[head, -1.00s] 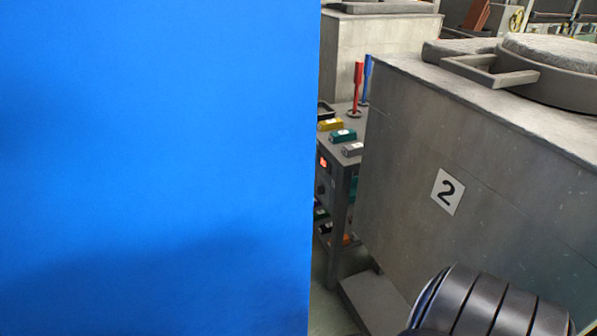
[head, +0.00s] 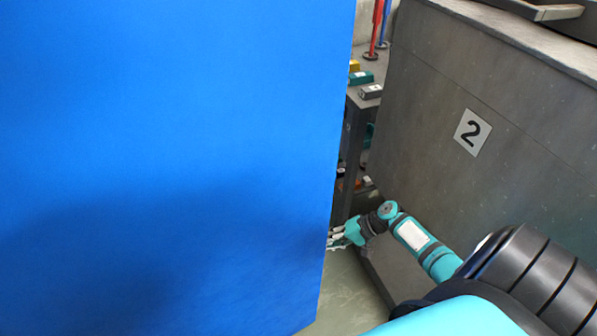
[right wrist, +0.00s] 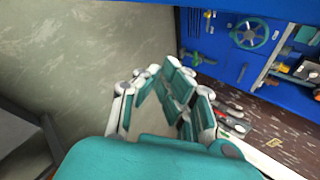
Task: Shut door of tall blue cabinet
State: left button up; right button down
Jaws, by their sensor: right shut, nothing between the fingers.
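A large flat blue panel (head: 160,150) of the tall blue cabinet fills the left of the head view. Its right edge runs nearly upright, and I cannot tell from this view alone whether it is the door or a side. My right gripper (head: 335,238) is low at this edge, its fingertips partly hidden or touching; contact is unclear. In the right wrist view my right gripper (right wrist: 165,70) is shut and empty. The cabinet's blue interior (right wrist: 222,62), with hung tools and a handwheel, is open to its right. My left gripper is out of view.
A grey block marked 2 (head: 530,130) stands close on the right. A grey rack (head: 355,130) with small coloured bars is behind, between block and panel. Bare floor (head: 345,295) shows in the narrow gap. Tools lie on the cabinet's brown bottom (right wrist: 285,130).

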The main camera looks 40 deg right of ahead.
jog(key=w+r+n+y, duration=0.1)
jog(key=r+n+y, duration=0.15)
jog(key=r, duration=0.85)
jog(key=w+r+n+t+y+b, duration=0.15)
jog(key=r+y, duration=0.25)
jog(key=r, duration=0.6)
jog(key=w+r+n+y, duration=0.1)
jog(key=w+r+y, duration=0.15)
jog(key=r, duration=0.85)
jog(key=s+p+x, duration=0.1)
jog(key=p+x, duration=0.2)
jog(key=x, duration=0.6)
jog(key=s+p, duration=0.1)
jog(key=s, duration=0.2)
jog(key=shift+s+a, duration=0.15)
jog(key=shift+s, duration=0.1)
